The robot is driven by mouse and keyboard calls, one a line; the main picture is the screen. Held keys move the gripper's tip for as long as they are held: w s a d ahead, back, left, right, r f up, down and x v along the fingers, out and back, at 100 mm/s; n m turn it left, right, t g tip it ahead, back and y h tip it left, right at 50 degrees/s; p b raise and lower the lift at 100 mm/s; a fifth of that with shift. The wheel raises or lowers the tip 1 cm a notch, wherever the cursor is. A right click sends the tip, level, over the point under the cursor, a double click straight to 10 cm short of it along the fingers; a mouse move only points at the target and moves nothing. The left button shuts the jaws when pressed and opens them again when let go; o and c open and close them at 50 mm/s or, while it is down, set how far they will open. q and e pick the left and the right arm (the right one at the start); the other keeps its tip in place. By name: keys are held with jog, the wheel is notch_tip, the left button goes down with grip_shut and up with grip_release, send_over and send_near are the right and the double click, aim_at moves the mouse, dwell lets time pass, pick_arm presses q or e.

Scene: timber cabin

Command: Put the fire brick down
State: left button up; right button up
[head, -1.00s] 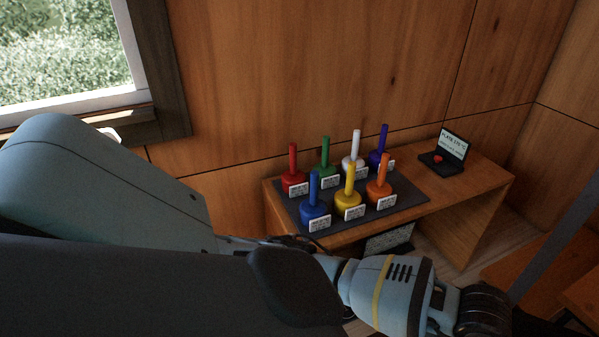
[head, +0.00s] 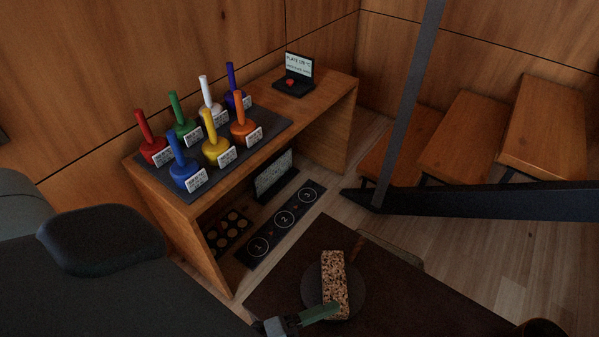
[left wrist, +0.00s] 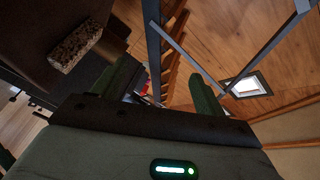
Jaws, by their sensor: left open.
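The fire brick (head: 334,278) is a speckled tan and dark block. It lies over a round dark disc (head: 357,296) on a dark table (head: 290,274) at the bottom of the head view. In the left wrist view the brick (left wrist: 75,47) is at the upper left, outside the fingers. My left gripper (left wrist: 160,72) is open, with nothing between its two green fingers. In the head view one green finger (head: 320,312) overlaps the brick's near end; I cannot tell whether they touch. My right gripper is not in view.
A wooden bench (head: 325,95) holds several coloured handled pieces with labels on a dark mat, and a small sign. Below it lies a strip (head: 285,220) marked 1, 2, 3. Wooden steps (head: 465,135) and a dark rail (head: 480,201) stand at the right.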

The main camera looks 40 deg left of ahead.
pick_arm(q)
jog(key=s+a+f+n+g+y, duration=0.2)
jog(key=s+a+f+n+g, duration=0.1)
jog(key=s+f+n, duration=0.2)
jog(key=s+a+f+n+g+y, duration=0.2)
jog(key=s+n, duration=0.4)
jog(key=s, duration=0.3)
jog(key=s+a+f+n+g+y, duration=0.3)
jog(key=s+a+f+n, duration=0.3)
jog(key=s+f, duration=0.1)
jog(key=shift+s+a+f+g, duration=0.25)
jog(key=shift+s+f+g, duration=0.05)
jog(key=shift+f, duration=0.05)
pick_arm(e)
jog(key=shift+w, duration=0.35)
